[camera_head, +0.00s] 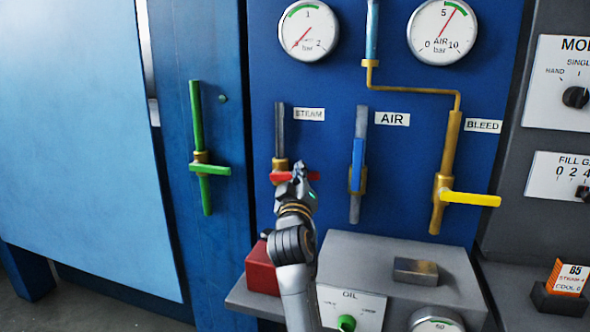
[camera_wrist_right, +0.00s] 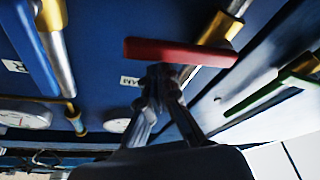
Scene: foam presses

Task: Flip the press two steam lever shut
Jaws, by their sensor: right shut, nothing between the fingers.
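The red steam lever (camera_head: 310,175) lies about horizontal across its brass valve on a grey vertical pipe (camera_head: 279,127), by the STEAM label (camera_head: 309,114). My right gripper (camera_head: 298,170) is at the lever in the head view and covers part of it and of the valve. In the right wrist view the lever (camera_wrist_right: 180,52) spans the picture above the shut fingertips (camera_wrist_right: 160,72). The fingers are empty and close to the lever; I cannot tell whether they touch it. My left gripper is not in view.
The blue AIR lever (camera_head: 357,164) stands vertical on the right. The yellow BLEED lever (camera_head: 470,198) and the green lever (camera_head: 210,169) are about horizontal. A red box (camera_head: 262,268) and a grey housing (camera_head: 375,262) with a metal block (camera_head: 415,271) are below.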

